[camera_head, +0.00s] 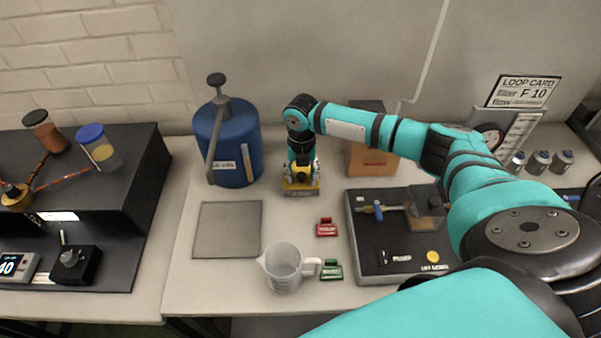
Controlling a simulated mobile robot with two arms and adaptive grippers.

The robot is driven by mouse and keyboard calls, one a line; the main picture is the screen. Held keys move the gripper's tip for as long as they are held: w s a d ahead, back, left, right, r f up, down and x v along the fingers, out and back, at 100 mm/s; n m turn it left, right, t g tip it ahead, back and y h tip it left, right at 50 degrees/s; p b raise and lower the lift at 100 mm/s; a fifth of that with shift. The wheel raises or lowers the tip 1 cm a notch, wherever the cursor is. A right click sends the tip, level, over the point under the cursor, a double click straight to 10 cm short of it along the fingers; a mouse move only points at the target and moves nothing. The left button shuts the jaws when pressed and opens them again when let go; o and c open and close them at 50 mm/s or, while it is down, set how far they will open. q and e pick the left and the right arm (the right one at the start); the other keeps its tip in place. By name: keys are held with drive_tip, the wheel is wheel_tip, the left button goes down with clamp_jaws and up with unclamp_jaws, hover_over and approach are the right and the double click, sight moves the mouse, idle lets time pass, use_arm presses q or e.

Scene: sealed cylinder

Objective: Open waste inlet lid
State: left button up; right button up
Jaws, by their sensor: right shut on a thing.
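My right gripper (301,172) reaches down to the bench, right of the blue cylinder. It is shut on a small yellow block-like thing (300,188), which sits at or just above the bench top. The fingers partly cover this thing. The blue cylinder (229,158) stands upright at the back, with a white label, a pale vertical strip, a grey lever and a black knob (216,80) on top. My gripper is apart from it. I cannot tell which part is the waste inlet lid. My left gripper is not in view.
A grey mat (227,230) lies in front of the cylinder. A clear jug (283,268), red tag (327,229) and green tag (331,271) are nearby. A brown box (372,160) stands behind a dark fixture panel (375,262). A black bench unit (100,190) fills the left.

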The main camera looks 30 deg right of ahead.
drive_tip(key=shift+s+f, duration=0.2)
drive_tip(key=shift+f, duration=0.05)
drive_tip(key=shift+c, duration=0.2)
drive_tip(key=shift+w+r, duration=0.1)
drive_tip(key=shift+r, duration=0.1)
drive_tip(key=shift+c, duration=0.2)
drive_tip(key=shift+w+d+r+p, duration=0.1)
drive_tip(key=shift+w+r+p, duration=0.2)
drive_tip(key=shift+r+p, duration=0.05)
drive_tip(key=c, duration=0.4)
drive_tip(key=shift+o, duration=0.3)
drive_tip(key=shift+w+d+r+p, duration=0.15)
drive_tip(key=shift+w+r+p, duration=0.05)
drive_tip(key=shift+r, duration=0.2)
drive_tip(key=shift+w+d+r+p, duration=0.1)
drive_tip(key=shift+w+r+p, duration=0.1)
drive_tip(key=shift+r, duration=0.2)
drive_tip(key=shift+w+d+r, duration=0.1)
drive_tip(key=shift+w+d+r, duration=0.55)
drive_tip(key=shift+w+r, duration=0.3)
drive_tip(key=shift+r, duration=0.05)
